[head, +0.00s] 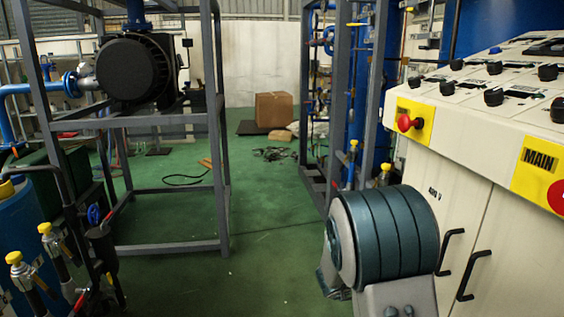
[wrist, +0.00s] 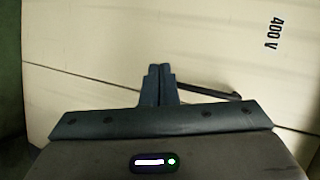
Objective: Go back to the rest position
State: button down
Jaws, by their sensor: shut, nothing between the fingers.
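My gripper (wrist: 160,69) shows in the wrist view with its two fingers together and nothing between them. It is in front of the cream cabinet (wrist: 85,45) marked "400 V". A black cabinet handle (wrist: 215,92) is partly hidden behind the fingers; I cannot tell whether they touch it. In the head view, part of my arm (head: 385,240) is at the lower right, beside the cabinet doors (head: 445,190). The gripper itself does not show in the head view.
The control panel (head: 480,90) with knobs, a red button (head: 405,123) and a MAIN switch is at the right. Metal frames (head: 222,150) stand at left and centre. Green floor (head: 260,230) between them is mostly clear, with cables (head: 275,153) and a cardboard box (head: 273,109) farther back.

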jog(key=s+a+r+n+t+y+p, duration=0.1)
jog(key=s+a+r+n+y+p, duration=0.2)
jog(key=a+r+n+y+p, duration=0.55)
jog(key=s+a+r+n+t+y+p, duration=0.1)
jog(key=s+a+r+n+y+p, duration=0.2)
jog(key=a+r+n, duration=0.6)
jog(key=s+d+r+n+g+p, duration=0.2)
jog(key=s+r+n+p, duration=0.3)
jog(key=s, duration=0.6)
jog(key=s+d+r+n+g+p, duration=0.2)
jog(key=s+r+n+g+p, duration=0.2)
jog(key=s, duration=0.6)
notch_tip(320, 180, up, 2)
jog(key=shift+s+r+n+g+p, duration=0.2)
jog(key=shift+s+n+g+p, duration=0.2)
jog(key=shift+n, duration=0.35)
